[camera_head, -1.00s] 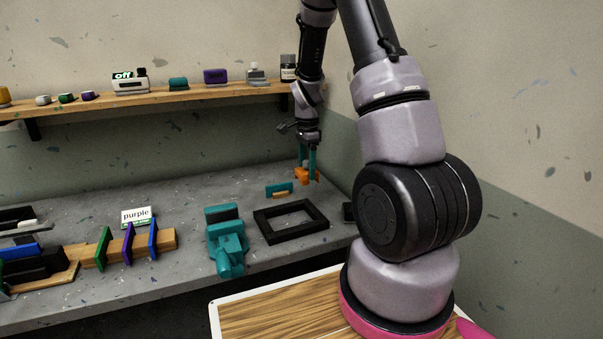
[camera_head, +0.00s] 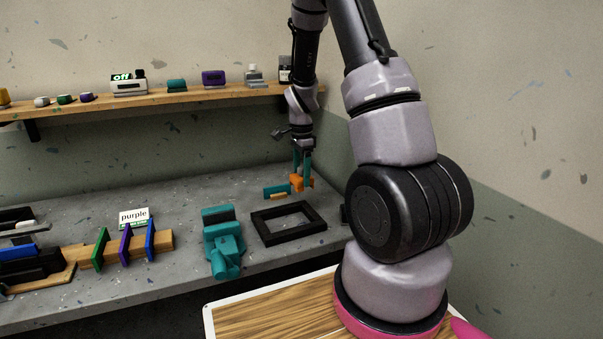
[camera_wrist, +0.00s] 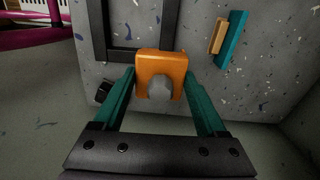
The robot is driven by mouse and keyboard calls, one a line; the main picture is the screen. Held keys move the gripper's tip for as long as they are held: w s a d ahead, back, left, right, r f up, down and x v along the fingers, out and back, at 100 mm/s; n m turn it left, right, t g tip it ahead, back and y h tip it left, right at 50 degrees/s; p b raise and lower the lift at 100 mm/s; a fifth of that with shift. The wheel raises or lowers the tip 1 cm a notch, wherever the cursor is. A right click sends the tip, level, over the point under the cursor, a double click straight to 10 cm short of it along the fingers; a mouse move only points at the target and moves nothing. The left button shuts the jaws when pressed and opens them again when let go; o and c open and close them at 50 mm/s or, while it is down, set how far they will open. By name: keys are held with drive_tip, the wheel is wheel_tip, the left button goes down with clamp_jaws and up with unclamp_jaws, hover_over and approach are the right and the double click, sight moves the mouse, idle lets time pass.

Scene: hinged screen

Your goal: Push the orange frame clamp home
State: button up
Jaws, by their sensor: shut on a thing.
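The orange frame clamp (camera_head: 298,183) is between the two teal fingers of my gripper (camera_head: 302,177), near the back right of the grey bench. In the wrist view the orange clamp (camera_wrist: 161,72) shows a rounded grey knob on it, and the fingertips of my gripper (camera_wrist: 161,80) press on its two sides. The black rectangular frame (camera_head: 262,236) lies flat on the bench, nearer the front and apart from the clamp in the head view. The frame also shows in part beyond the clamp in the wrist view (camera_wrist: 134,55). Whether the clamp touches the bench is hard to tell.
A teal block with a wooden strip (camera_head: 277,190) stands just left of the clamp. A teal vise (camera_head: 222,243) stands left of the frame. A wooden rack with coloured plates (camera_head: 125,243) is further left. A shelf (camera_head: 150,104) with small items runs along the back wall.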

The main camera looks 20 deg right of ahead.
sight(302, 205)
drive_tip(key=shift+f, duration=0.1)
idle(0.3)
drive_tip(key=shift+f, duration=1.75)
drive_tip(key=shift+f, duration=2.15)
drive_tip(key=o, duration=1.3)
drive_tip(key=shift+r, duration=0.15)
drive_tip(key=shift+r, duration=3.4)
